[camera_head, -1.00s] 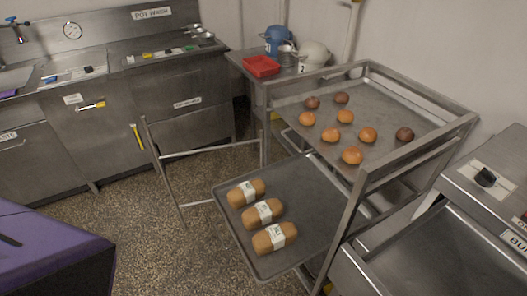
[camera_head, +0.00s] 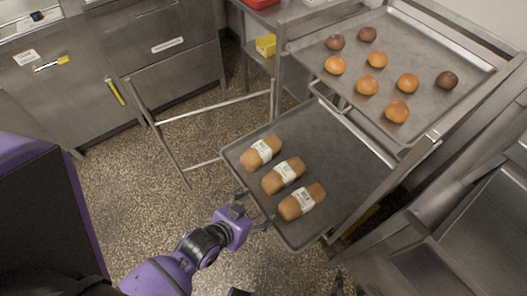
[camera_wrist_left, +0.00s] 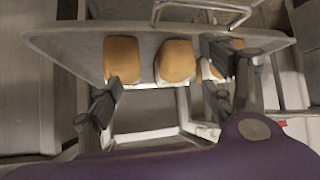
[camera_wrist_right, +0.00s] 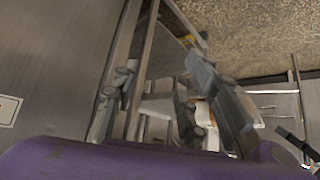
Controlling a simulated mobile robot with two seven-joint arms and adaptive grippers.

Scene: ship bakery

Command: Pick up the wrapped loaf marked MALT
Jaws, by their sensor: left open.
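Three brown loaves with white paper bands lie in a row on the lower tray (camera_head: 350,165): a far one (camera_head: 262,152), a middle one (camera_head: 283,175) and a near one (camera_head: 302,201). The band lettering is too small to read surely now; in the earlier head view the near band seems to end in "ALT". My left gripper (camera_head: 254,209) is open and empty at the tray's left edge, just left of the near and middle loaves. The left wrist view shows the loaves beyond its spread fingers (camera_wrist_left: 165,95), one partly hidden. My right gripper (camera_wrist_right: 165,98) has its fingers apart.
A higher tray (camera_head: 440,60) with several buns sits in the metal rack at the right, above and behind the loaves. A rack post (camera_head: 385,190) stands right of the lower tray. The tray's middle and right are bare. Steel cabinets (camera_head: 160,50) stand at the back left.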

